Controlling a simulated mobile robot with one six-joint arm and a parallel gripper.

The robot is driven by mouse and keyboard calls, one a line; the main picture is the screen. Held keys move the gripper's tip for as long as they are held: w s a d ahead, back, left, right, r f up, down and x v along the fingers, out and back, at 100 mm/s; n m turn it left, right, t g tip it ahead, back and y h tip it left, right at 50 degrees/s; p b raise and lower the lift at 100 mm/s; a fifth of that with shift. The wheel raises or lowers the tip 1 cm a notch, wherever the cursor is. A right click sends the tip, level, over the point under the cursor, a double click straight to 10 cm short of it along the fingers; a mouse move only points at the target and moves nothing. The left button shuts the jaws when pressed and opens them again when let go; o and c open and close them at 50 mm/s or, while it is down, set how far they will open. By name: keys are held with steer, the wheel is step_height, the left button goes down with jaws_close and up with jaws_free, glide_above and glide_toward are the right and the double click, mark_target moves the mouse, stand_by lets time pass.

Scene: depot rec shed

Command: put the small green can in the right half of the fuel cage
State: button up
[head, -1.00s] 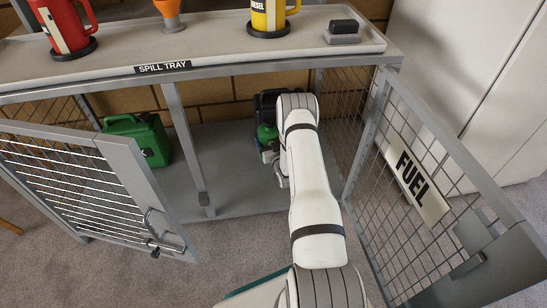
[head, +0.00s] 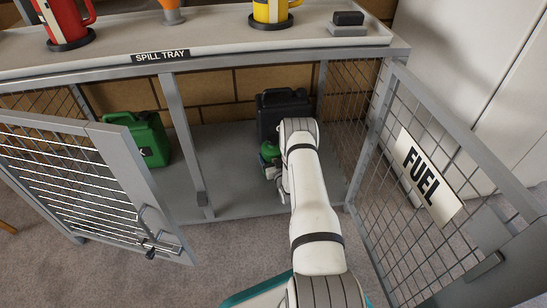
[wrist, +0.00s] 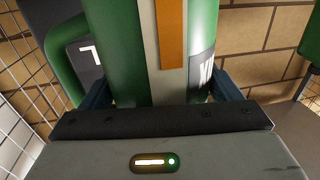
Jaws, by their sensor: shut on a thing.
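The small green can (head: 268,152) is in the right half of the fuel cage (head: 245,192), behind the open front. My gripper (head: 276,170) is shut on it; my arm hides part of the can in the head view. In the wrist view the green can (wrist: 122,50) is between the two dark fingers (wrist: 160,92), with a pale bar bearing an orange stripe in front of it. Whether its base touches the cage floor cannot be told.
A black can (head: 282,102) stands behind the small green can in the right half. A larger green can (head: 150,140) stands in the left half, past the middle post (head: 187,135). Both mesh doors stand open. The spill tray (head: 215,52) forms a low top.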

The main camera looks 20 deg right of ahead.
steer(key=o, duration=1.3)
steer(key=shift+f, duration=0.1)
